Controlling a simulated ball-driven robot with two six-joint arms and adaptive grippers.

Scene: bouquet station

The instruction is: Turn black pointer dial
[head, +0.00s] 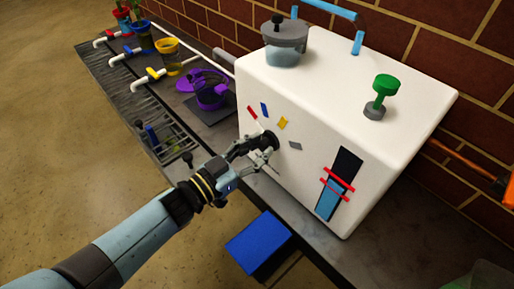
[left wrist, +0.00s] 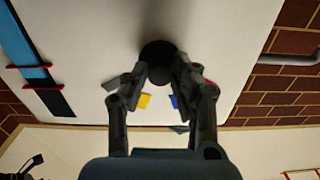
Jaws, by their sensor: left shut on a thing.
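The black pointer dial (head: 272,139) is on the front face of the white box (head: 300,100). Red (head: 252,112), blue (head: 264,109), yellow (head: 283,122) and grey (head: 295,145) marks sit around it. My left gripper (head: 261,145) is at the dial, shut on it. In the left wrist view, the dial (left wrist: 158,52) lies between the two fingertips (left wrist: 158,73), with the yellow mark (left wrist: 144,100) and blue mark (left wrist: 174,101) beyond. The fingers partly hide the dial, and I cannot tell which mark its pointer faces. My right gripper is not in view.
A blue block (head: 258,246) stands below the box front. A gauge with red markers (head: 338,185) is right of the dial. A grey-lidded jar (head: 284,42) and green knob (head: 384,88) are on top. A purple pot (head: 210,92) is to the left.

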